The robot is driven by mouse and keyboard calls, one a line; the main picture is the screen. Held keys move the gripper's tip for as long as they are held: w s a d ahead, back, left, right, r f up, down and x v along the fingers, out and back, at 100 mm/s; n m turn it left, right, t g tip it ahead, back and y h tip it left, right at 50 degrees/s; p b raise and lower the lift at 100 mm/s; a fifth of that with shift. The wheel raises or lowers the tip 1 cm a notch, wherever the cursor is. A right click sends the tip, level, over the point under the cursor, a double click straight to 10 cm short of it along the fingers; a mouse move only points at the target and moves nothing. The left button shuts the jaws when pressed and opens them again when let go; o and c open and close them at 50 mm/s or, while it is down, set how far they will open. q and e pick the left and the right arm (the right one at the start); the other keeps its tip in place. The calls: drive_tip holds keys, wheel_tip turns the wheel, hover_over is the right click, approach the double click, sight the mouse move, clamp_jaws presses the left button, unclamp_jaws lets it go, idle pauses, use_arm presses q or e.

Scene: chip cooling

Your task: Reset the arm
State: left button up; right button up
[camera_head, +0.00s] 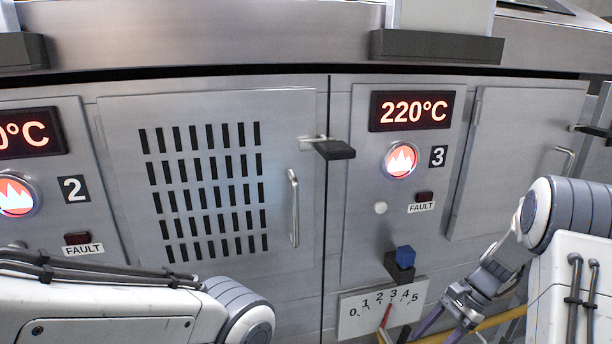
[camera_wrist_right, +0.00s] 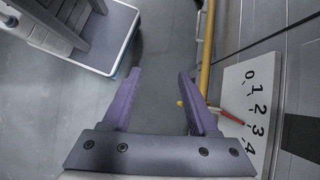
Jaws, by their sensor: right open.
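My right arm comes in from the right in the head view and reaches down to the left. Its gripper (camera_head: 432,328) is low, just right of the numbered dial plate (camera_head: 352,322), and partly cut off by the bottom edge. In the right wrist view the two purple fingers of this gripper (camera_wrist_right: 160,76) stand apart with nothing between them. The dial plate (camera_wrist_right: 238,84) is to their right there, clear of the fingers. My left arm shows at the lower left of the head view, but its gripper is out of the frame.
A blue-topped lever (camera_head: 405,258) sits above the dial, whose red pointer (camera_head: 386,316) is near 3. The display (camera_head: 411,111) reads 220°C. A yellow rail (camera_wrist_right: 206,50) runs close to the right finger. A slotted door (camera_head: 205,190) with a handle is shut.

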drive_tip(key=s+a+r+n+h+b, duration=0.2)
drive_tip(key=s+a+r+n, duration=0.15)
drive_tip(key=a+n, duration=0.4)
drive_tip(key=s+a+r+n+h+b, duration=0.2)
drive_tip(key=s+a+n, duration=0.25)
drive_tip(key=a, duration=0.55)
drive_tip(key=s+a+n+t+h+b, duration=0.1)
drive_tip(key=s+a+n, duration=0.1)
drive_tip(key=s+n, duration=0.3)
drive_tip(key=s+a+n+b, duration=0.1)
drive_tip(key=s+n, duration=0.3)
drive_tip(key=s, duration=0.5)
drive_tip(key=shift+s+a+f+n+t+h, duration=0.15)
drive_tip(key=shift+a+n+t+h, duration=0.25)
drive_tip(key=shift+a, duration=0.45)
